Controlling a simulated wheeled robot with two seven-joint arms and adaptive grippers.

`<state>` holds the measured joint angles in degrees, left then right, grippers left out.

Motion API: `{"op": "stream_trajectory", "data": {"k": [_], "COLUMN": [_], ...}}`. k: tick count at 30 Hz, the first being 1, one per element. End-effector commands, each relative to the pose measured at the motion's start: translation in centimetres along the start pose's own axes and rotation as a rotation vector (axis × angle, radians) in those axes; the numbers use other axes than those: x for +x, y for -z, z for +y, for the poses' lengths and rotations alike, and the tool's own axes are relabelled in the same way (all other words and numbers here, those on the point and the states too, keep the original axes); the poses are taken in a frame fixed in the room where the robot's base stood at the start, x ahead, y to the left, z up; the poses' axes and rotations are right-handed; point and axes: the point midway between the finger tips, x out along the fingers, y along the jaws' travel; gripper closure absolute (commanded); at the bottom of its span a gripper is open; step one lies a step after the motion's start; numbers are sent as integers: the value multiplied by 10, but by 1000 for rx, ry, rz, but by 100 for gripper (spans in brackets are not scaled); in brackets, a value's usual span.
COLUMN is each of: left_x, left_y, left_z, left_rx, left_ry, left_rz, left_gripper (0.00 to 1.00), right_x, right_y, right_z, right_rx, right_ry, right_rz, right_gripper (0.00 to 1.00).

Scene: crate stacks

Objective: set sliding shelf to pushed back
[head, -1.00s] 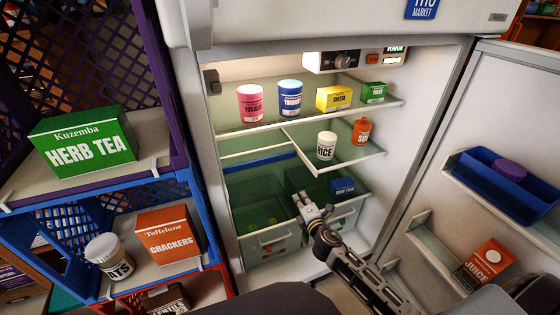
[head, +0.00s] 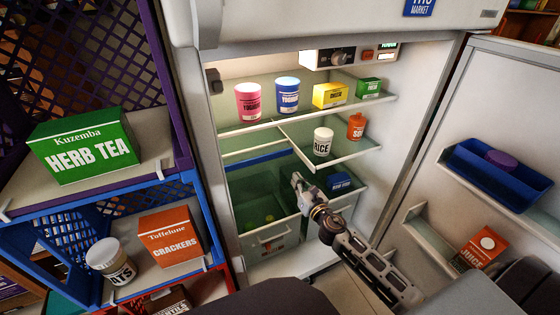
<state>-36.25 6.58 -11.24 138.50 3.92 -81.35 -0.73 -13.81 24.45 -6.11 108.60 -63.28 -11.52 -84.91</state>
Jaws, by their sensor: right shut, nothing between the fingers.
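The sliding shelf (head: 350,153) is the half-width glass shelf on the right inside the open fridge. It juts forward of the lower panes beside it. A white rice jar (head: 323,141) and an orange soup container (head: 356,127) stand on it. My right gripper (head: 297,179) is shut and empty, just below and left of the shelf's front left corner in the picture. I cannot tell if it touches anything. My left gripper is not in view.
Above is a full shelf (head: 265,126) with yogurts, cheese and a green box. Below are a clear drawer (head: 272,238) and a blue box (head: 340,182). The open fridge door (head: 450,205) bounds the right. Stacked crates (head: 192,210) stand left.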

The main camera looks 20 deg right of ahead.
Motion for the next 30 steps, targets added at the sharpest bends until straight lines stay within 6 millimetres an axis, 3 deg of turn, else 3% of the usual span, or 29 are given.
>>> {"op": "stream_trajectory", "data": {"k": [9, 30], "left_x": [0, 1], "left_y": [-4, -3], "left_z": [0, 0], "left_rx": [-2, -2], "left_ry": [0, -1], "left_rz": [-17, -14], "left_gripper": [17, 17], "right_x": [0, 9], "right_y": [0, 0], "right_z": [2, 2], "right_rx": [-170, -173], "right_ry": [-9, -9], "right_rz": [0, -1], "right_gripper": [100, 100]}}
